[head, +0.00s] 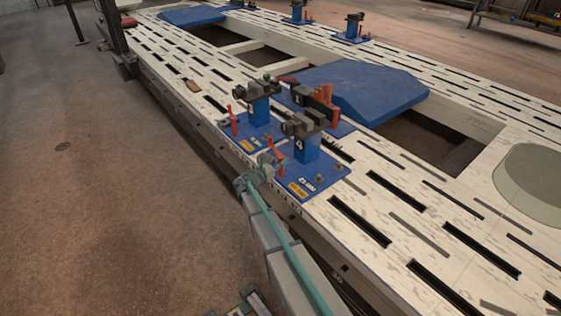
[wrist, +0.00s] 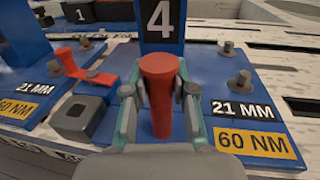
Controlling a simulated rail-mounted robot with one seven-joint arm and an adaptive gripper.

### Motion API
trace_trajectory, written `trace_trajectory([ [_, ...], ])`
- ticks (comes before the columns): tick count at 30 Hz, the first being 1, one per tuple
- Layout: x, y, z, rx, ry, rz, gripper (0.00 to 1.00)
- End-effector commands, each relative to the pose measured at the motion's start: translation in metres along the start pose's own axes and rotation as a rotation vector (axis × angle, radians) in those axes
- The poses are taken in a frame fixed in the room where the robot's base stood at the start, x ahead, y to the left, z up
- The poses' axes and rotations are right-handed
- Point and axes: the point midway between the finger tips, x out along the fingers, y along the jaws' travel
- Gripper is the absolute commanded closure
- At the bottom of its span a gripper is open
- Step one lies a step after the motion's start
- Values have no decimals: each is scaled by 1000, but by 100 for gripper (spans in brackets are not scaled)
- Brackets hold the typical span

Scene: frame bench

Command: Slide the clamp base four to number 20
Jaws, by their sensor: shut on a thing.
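Clamp base four is a blue plate (head: 328,178) with a blue post and a dark clamp head (head: 303,124), at the bench's near edge. In the wrist view its post (wrist: 161,22) bears a white 4, with 21 MM and 60 NM labels on the plate (wrist: 205,88). My gripper (head: 266,170) is at the plate's front-left side. In the wrist view my gripper (wrist: 160,92) is shut around an upright red handle (wrist: 162,98) in front of the post. Edge numbers near the base are too small to read surely.
An orange-red bracket (head: 325,100) and a large blue panel (head: 350,88) lie beyond. The slotted bench top (head: 400,213) to the right is clear.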

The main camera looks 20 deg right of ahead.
Motion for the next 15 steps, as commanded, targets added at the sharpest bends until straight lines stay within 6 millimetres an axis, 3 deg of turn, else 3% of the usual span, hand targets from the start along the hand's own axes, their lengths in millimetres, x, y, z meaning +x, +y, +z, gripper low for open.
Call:
trace_trajectory([
  [1, -4, -16, 0, -1, 2, -14, 100],
  [15, -26, -137, 0, -1, 4, -20, 100],
])
